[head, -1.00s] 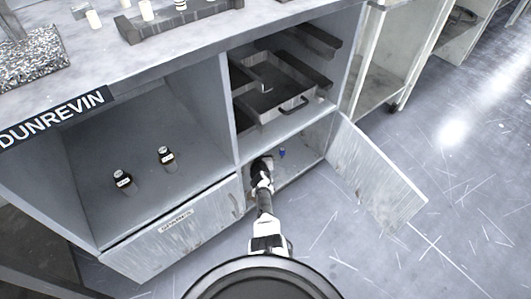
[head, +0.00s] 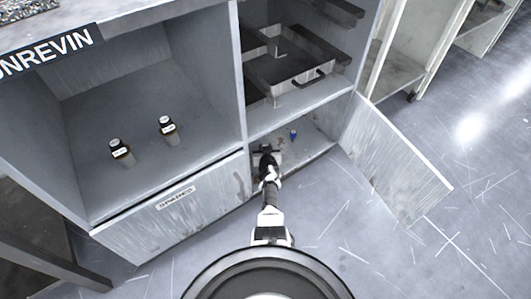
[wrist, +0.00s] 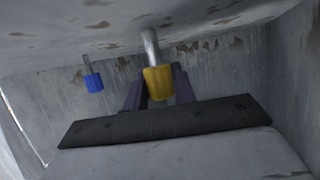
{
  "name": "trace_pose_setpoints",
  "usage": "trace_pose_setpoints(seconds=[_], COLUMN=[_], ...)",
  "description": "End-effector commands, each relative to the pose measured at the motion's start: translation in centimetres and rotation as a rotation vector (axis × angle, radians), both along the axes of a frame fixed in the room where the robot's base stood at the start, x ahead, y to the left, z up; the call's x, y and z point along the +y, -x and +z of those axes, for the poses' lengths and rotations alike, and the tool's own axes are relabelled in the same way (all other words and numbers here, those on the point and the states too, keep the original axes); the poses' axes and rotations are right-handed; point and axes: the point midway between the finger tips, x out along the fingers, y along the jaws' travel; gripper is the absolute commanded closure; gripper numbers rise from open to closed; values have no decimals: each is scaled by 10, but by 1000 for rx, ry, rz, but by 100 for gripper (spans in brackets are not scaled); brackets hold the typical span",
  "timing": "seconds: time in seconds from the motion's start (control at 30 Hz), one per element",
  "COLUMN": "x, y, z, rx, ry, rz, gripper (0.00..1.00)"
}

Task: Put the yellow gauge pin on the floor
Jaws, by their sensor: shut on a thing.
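The yellow gauge pin (wrist: 158,83), a metal shank with a yellow grip, shows in the middle of the wrist view. My gripper (wrist: 159,88) is shut on it, with a dark finger on each side of the yellow grip. In the head view my gripper (head: 266,150) is inside the open lower right compartment of the cabinet, and the yellow pin is hidden there. The scratched grey floor (head: 330,240) lies in front of the cabinet.
A blue pin (head: 293,134) is in the same compartment, right of my gripper; it also shows in the wrist view (wrist: 93,82). The compartment's door (head: 395,165) stands open to the right. Floor in front right is clear.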

Motion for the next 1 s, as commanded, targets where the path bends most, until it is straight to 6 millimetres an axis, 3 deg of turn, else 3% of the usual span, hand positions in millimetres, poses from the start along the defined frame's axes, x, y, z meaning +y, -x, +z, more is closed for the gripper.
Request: trace_pose_setpoints(seconds=[0.43,0.47,0.6,1.0], x=[0,0,0,0], y=[0,0,0,0], z=[-9,-8,-7,-2], rx=[-1,0,0,0], ry=[1,1,1,1], rz=[0,0,-1,0], gripper=[100,70,52,52])
